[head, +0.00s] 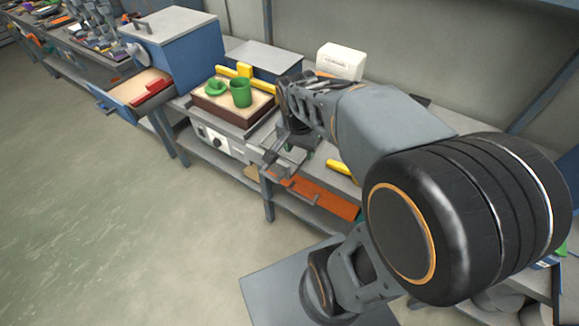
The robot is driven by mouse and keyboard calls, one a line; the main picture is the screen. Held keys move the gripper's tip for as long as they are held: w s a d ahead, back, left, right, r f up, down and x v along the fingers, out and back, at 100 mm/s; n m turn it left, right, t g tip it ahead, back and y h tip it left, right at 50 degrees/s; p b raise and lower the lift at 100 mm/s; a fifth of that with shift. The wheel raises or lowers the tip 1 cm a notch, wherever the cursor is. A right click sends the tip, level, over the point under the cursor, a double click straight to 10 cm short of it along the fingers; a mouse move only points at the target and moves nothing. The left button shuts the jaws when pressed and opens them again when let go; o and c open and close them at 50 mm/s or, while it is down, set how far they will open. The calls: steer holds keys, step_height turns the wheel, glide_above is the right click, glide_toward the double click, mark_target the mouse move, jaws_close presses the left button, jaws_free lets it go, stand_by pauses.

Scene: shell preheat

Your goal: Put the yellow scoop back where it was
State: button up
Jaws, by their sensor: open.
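A yellow piece (340,167) lies on the bench just right of my gripper, partly hidden behind my arm. It may be the yellow scoop, but its full shape does not show. My gripper (280,158) is over the front part of the bench, with its jaws apart and nothing visible between them. Another yellow piece (245,71), bar-like with a raised block, is at the back of a sand-coloured box (213,113). Whether my gripper touches the bench cannot be told.
A green cup (240,93) and a green ring-shaped piece (215,88) stand on the box. A blue cabinet (185,55) with an open drawer (132,90) is at left. A white device (340,62) stands behind my arm. The left floor is clear.

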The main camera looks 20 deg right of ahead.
steer(key=s+a+n+t+y, duration=0.1)
steer(key=s+a+n, duration=0.4)
steer(key=n, duration=0.5)
steer(key=shift+a+r+t, duration=0.2)
steer(key=shift+a+t, duration=0.15)
steer(key=shift+t, duration=0.25)
steer(key=shift+s+r, duration=0.1)
steer(key=shift+n, duration=0.3)
step_height(320, 180, up, 5)
steer(key=p, duration=0.4)
steer(key=shift+f, duration=0.2)
